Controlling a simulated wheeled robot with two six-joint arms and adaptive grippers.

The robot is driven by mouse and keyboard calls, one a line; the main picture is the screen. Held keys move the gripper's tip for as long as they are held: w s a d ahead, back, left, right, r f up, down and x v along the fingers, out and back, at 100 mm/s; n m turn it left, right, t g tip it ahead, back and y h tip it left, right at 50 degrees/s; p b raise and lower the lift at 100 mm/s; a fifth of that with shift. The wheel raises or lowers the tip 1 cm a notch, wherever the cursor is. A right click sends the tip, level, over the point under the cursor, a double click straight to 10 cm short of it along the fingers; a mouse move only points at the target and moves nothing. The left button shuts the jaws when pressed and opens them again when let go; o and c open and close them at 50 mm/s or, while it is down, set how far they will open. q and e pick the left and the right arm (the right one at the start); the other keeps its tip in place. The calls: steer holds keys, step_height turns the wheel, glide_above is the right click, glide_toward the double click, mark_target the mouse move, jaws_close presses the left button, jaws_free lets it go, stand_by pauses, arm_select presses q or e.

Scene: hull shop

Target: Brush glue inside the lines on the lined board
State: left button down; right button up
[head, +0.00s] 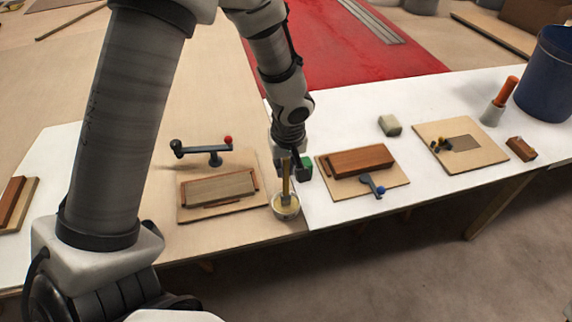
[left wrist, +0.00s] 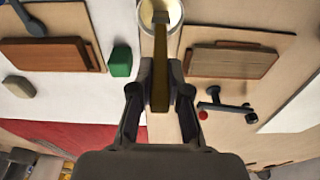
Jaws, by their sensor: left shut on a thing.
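My left gripper (head: 287,160) is shut on an upright brush (head: 286,184) with a yellow-brown handle. In the left wrist view the brush (left wrist: 160,72) sits between the two fingers (left wrist: 160,98). Its lower end is at the mouth of a small pale pot (head: 286,209) with yellowish contents; whether it touches them is unclear. The pot (left wrist: 176,12) is cut off in the left wrist view. A board (head: 428,130) at the right bears a grey-brown rectangle and small dark and yellow pieces; I cannot make out lines on it. My right gripper is not in view.
Boards with wooden blocks stand left (head: 243,207) and right (head: 393,173) of the pot. A red-knobbed clamp (head: 213,151), blue-knobbed clamp (head: 371,184), green block (head: 306,168), pale block (head: 390,125), orange-handled tool (head: 506,92) and blue bucket (head: 545,75) are nearby.

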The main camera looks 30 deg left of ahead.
arm_select(q)
steer(key=shift+r+p, duration=2.35)
steer(key=shift+r, duration=1.15)
